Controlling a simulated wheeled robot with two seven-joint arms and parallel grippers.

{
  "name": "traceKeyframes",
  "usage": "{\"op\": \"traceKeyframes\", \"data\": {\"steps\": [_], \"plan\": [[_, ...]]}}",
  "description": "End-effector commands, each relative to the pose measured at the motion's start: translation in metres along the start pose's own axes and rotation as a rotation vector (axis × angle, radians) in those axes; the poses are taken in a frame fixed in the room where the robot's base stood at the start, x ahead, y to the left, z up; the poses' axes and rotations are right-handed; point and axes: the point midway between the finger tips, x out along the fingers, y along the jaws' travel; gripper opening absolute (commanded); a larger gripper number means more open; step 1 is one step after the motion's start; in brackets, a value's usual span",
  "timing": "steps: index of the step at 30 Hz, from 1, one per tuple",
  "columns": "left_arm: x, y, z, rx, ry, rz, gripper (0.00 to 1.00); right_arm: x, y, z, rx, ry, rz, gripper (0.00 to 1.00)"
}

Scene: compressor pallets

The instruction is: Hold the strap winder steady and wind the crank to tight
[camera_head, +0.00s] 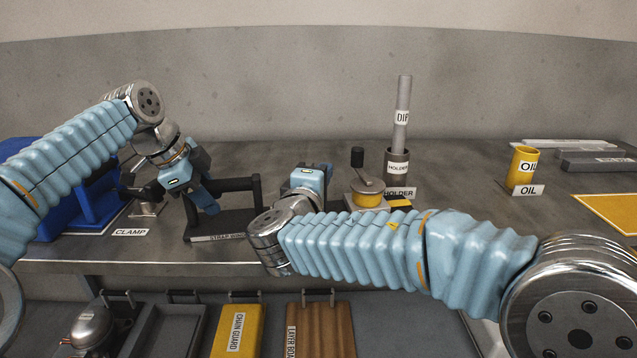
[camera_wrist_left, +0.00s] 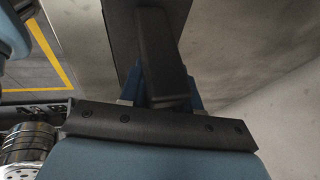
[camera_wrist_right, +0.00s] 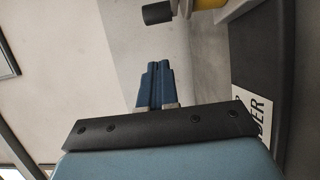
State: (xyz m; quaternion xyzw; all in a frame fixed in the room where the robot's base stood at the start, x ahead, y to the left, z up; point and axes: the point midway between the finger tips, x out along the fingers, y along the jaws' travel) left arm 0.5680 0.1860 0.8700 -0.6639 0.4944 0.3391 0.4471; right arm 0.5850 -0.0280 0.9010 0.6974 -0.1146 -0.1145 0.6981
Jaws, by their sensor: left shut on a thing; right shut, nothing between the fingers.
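The strap winder's black frame (camera_head: 238,186) stands on the bench behind a label reading STRAP WIND. My left gripper (camera_head: 207,203) is shut on its upright black bar, which also shows between the blue fingers in the left wrist view (camera_wrist_left: 160,60). A crank (camera_head: 369,181) with a grey arm and upright black knob (camera_head: 357,157) sits on a yellow drum (camera_head: 367,200) to the right. My right gripper (camera_wrist_right: 157,85) is shut and empty, left of the crank and apart from the knob (camera_wrist_right: 157,14). My right arm hides part of the bench between frame and crank.
A holder (camera_head: 397,168) with an upright grey tube (camera_head: 402,110) stands just right of the crank. A yellow oil cup (camera_head: 523,167) is further right. A blue bin (camera_head: 85,205) and CLAMP label (camera_head: 130,232) are left. A lower shelf holds a yellow chain guard (camera_head: 238,330).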

Motion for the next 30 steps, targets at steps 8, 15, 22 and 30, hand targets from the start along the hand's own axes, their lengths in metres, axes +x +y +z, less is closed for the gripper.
{"op": "traceKeyframes", "data": {"steps": [8, 15, 22, 30], "plan": [[0.0, 0.0, 0.0, 0.002, -0.001, 0.002, 0.0, 0.05, 0.0, 0.013, 0.0, -0.003, 0.0, 0.0], [0.0, 0.0, 0.0, 0.002, 0.0, 0.002, 0.0, 0.064, 0.0, 0.027, 0.0, 0.0, 0.0, 0.0], [0.0, 0.0, 0.0, 0.003, 0.0, 0.002, 0.0, 0.065, 0.0, 0.029, 0.0, 0.001, 0.0, 0.0], [0.0, 0.0, 0.0, 0.003, 0.0, 0.002, 0.0, 0.073, 0.0, 0.035, 0.002, -0.05, 0.0, 0.0]]}}
